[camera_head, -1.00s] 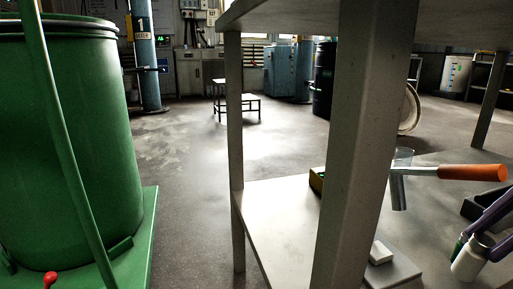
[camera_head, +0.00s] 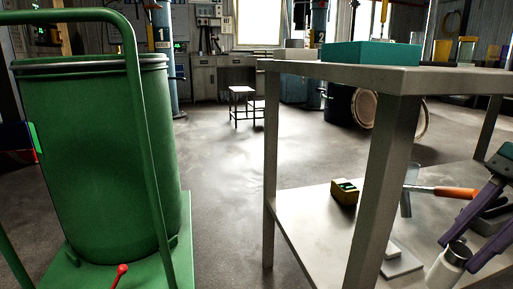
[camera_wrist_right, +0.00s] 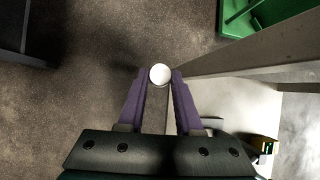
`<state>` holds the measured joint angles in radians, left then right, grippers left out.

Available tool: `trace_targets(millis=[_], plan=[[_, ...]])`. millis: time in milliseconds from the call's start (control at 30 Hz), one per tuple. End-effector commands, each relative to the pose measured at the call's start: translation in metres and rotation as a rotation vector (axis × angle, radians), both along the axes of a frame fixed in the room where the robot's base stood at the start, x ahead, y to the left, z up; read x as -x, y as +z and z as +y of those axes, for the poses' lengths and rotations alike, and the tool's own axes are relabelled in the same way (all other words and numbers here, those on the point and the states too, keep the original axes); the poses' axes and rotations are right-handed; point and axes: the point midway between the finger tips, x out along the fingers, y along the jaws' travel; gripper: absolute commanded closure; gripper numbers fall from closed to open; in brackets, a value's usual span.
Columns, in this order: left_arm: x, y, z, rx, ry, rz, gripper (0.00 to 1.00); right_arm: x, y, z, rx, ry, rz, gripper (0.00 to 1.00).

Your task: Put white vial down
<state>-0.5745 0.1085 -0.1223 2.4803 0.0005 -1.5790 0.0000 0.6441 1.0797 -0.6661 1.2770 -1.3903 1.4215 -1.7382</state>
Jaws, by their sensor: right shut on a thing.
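The white vial (camera_head: 441,270) is at the lower right of the head view, with its lower end cut off by the frame edge. My right gripper (camera_head: 457,257) is shut on it, with a purple finger on each side. In the right wrist view the vial's round white top (camera_wrist_right: 160,74) sits between the two fingertips of the right gripper (camera_wrist_right: 160,79). The head view does not clearly show whether the vial's base touches anything. My left gripper is in neither view.
The grey table has a lower shelf (camera_head: 305,231) and a thick leg (camera_head: 385,185) left of my gripper. A yellow box (camera_head: 344,191), a clear beaker (camera_head: 406,200) and an orange-handled tool (camera_head: 455,192) are on the shelf. A green drum (camera_head: 100,165) stands left.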

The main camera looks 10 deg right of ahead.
Motion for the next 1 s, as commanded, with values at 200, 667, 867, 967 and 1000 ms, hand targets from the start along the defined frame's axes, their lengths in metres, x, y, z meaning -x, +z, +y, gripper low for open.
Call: trace_targets(millis=[200,667,867,967,1000], plan=[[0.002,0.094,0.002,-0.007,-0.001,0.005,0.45,-0.004,0.111,0.045,-0.001,0.227,-0.006,1.00],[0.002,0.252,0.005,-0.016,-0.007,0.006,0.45,0.001,0.311,0.113,0.002,0.728,-0.003,1.00],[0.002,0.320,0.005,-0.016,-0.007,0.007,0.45,0.006,0.401,0.130,0.004,0.945,-0.001,1.00],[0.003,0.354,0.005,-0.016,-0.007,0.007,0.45,0.009,0.447,0.136,0.004,1.049,-0.002,1.00],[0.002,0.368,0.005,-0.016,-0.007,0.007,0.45,0.010,0.465,0.138,0.004,1.090,0.000,1.00]])
